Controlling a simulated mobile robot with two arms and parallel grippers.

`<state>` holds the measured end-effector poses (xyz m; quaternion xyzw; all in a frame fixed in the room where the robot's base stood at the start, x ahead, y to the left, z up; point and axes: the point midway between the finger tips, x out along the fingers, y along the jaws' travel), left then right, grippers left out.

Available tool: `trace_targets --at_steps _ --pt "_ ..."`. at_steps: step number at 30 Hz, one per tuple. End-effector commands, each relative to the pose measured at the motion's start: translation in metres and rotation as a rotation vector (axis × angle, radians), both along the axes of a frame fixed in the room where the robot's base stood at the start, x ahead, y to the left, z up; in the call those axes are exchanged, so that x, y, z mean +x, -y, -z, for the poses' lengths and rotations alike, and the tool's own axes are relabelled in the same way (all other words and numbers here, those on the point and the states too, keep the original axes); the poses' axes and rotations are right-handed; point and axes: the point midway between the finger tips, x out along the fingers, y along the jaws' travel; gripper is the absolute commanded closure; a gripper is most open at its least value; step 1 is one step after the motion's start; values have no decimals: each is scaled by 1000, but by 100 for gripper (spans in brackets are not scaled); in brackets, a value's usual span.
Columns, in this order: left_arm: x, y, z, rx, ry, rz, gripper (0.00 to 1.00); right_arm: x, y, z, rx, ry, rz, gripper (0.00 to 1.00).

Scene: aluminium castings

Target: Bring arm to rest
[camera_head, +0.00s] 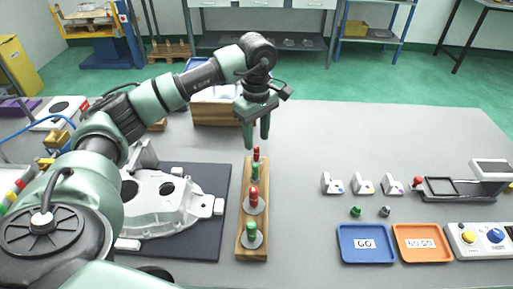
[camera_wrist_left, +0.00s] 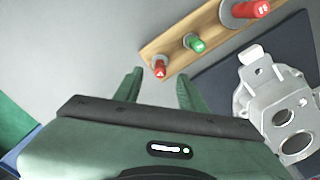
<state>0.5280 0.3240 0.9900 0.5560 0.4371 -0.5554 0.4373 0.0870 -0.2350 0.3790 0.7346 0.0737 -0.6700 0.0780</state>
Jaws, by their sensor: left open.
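My left gripper (camera_head: 257,130) is open and empty. It hangs above the far end of a wooden strip (camera_head: 242,215), apart from the pieces on it. In the left wrist view its two green fingers (camera_wrist_left: 160,88) stand apart with only table between them. The strip carries red and green plugs (camera_head: 255,172) in a row, the nearer two with grey discs at their bases. The strip also shows in the left wrist view (camera_wrist_left: 185,40). My right gripper is in neither view.
An aluminium casting (camera_head: 160,205) lies on a dark mat (camera_head: 210,245) left of the strip. A blue GO tray (camera_head: 365,258) and an orange NO-GO tray (camera_head: 423,257) sit at front right. Small white blocks (camera_head: 363,185) stand behind them. The table's far middle is clear.

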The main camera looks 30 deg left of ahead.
Motion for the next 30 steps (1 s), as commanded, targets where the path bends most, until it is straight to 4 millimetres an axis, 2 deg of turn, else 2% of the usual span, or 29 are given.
trace_targets --at_steps 6,22,25,30 --pt "0 0 -17 0 0 0 59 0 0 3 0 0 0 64" --pt "0 0 -18 0 -1 1 59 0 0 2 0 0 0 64" --pt "0 0 -29 0 0 0 59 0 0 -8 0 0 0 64" --pt "0 0 -62 0 0 0 59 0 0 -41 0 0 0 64"
